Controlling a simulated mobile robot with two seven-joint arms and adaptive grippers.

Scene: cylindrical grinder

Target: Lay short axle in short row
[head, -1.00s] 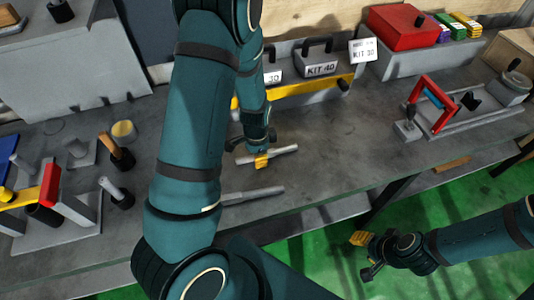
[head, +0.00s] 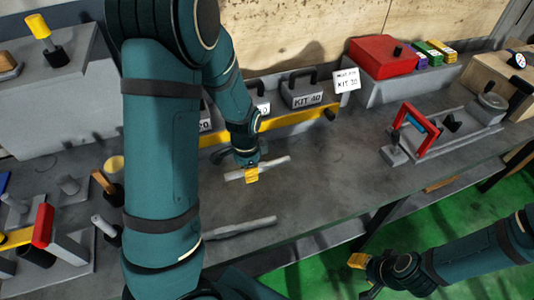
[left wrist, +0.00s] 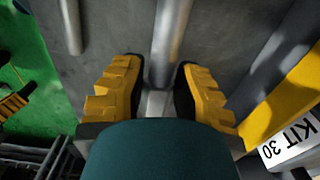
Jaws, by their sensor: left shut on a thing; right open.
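A grey stepped axle (head: 275,164) is held in my left gripper (head: 251,174), its two ends sticking out on either side. In the left wrist view the yellow-padded fingers of my left gripper (left wrist: 158,85) stand on both sides of this axle (left wrist: 168,40). I cannot tell whether it touches the bench or hangs just above it. A second grey axle (head: 245,228) lies nearer the bench's front edge, its left end hidden by my left arm; it also shows in the left wrist view (left wrist: 71,25). My right gripper (head: 362,268) is open and empty over the green floor.
A red box (head: 384,55) stands at the back right, a red-framed fixture (head: 416,128) at the right. Upright pegs (head: 104,183) stand at the left. The bench (head: 335,175) right of the axle is clear.

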